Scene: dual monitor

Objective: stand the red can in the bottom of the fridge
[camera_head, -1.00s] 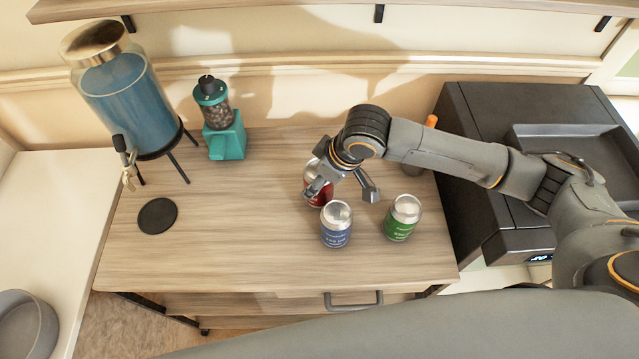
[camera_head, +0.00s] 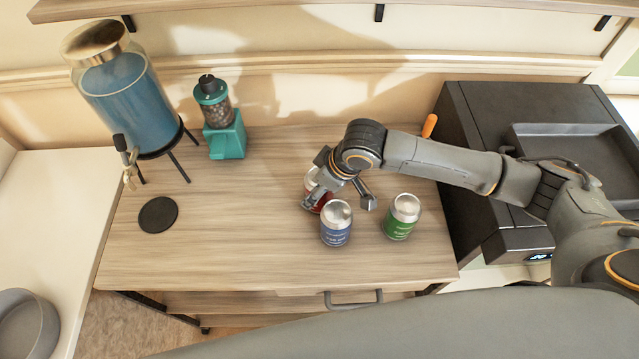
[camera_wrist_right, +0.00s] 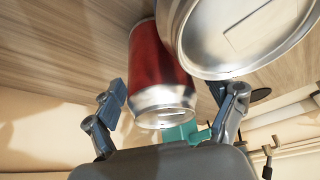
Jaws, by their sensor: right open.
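The red can (camera_head: 313,184) stands on the wooden cabinet top, behind and left of a blue can (camera_head: 337,224). My right gripper (camera_head: 338,199) is low over the cans and hides part of the red can. In the right wrist view the gripper (camera_wrist_right: 172,105) is open, with the red can (camera_wrist_right: 158,65) between and just beyond its fingers. The silver lid of another can (camera_wrist_right: 245,35) shows close beside the right-hand finger; I cannot tell if they touch. My left gripper and the fridge are not in view.
A green can (camera_head: 403,217) stands right of the blue can. A black appliance (camera_head: 480,200) is at the right. A drink dispenser (camera_head: 130,100), a teal grinder (camera_head: 222,130) and a black coaster (camera_head: 158,215) are at the left. The front left cabinet top is clear.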

